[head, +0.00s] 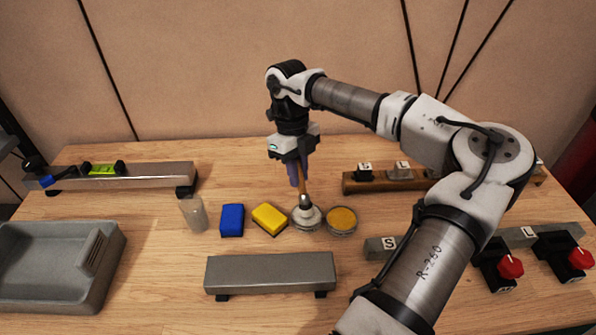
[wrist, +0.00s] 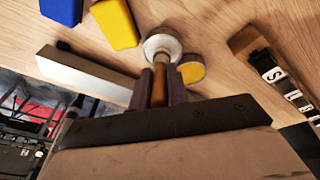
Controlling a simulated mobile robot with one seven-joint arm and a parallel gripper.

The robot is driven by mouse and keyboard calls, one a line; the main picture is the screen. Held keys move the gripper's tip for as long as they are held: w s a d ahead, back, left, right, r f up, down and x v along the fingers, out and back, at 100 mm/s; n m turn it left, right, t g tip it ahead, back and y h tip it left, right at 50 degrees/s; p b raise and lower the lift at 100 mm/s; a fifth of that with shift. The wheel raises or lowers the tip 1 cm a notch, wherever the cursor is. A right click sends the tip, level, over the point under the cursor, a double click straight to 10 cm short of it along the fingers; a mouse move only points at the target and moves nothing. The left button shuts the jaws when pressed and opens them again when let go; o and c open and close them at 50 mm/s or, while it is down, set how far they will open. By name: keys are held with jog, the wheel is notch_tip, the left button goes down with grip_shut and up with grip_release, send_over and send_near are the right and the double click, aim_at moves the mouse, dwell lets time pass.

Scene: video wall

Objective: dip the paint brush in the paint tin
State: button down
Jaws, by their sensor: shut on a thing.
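My gripper (head: 300,172) points down over the middle of the table, its fingers shut on the brown handle of the paint brush (head: 304,190). In the wrist view the handle (wrist: 159,84) stands between the two dark fingers (wrist: 161,80). Its lower end meets a pale, round, grey-white piece (head: 307,218), also seen in the wrist view (wrist: 162,45). I cannot tell whether this is part of the brush or a separate container. The paint tin (head: 341,219), round with ochre-yellow contents, stands just right of it.
A yellow block (head: 269,219), a blue block (head: 232,220) and a clear cup (head: 193,213) stand to the left. A grey raised bar (head: 270,273) lies in front. A wooden rail (head: 376,182) is behind right. A grey tray (head: 55,265) is far left.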

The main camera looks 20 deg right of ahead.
dwell(0.4)
jog(key=shift+s+p+v, duration=0.25)
jog(key=shift+p+v, duration=0.45)
jog(key=shift+v, duration=0.45)
jog(key=shift+s+p+v, duration=0.25)
jog(key=shift+p+v, duration=0.45)
jog(key=shift+v, duration=0.4)
jog(key=shift+s+p+v, duration=0.25)
jog(key=shift+p+v, duration=0.45)
jog(key=shift+v, duration=0.45)
jog(key=shift+r, duration=0.15)
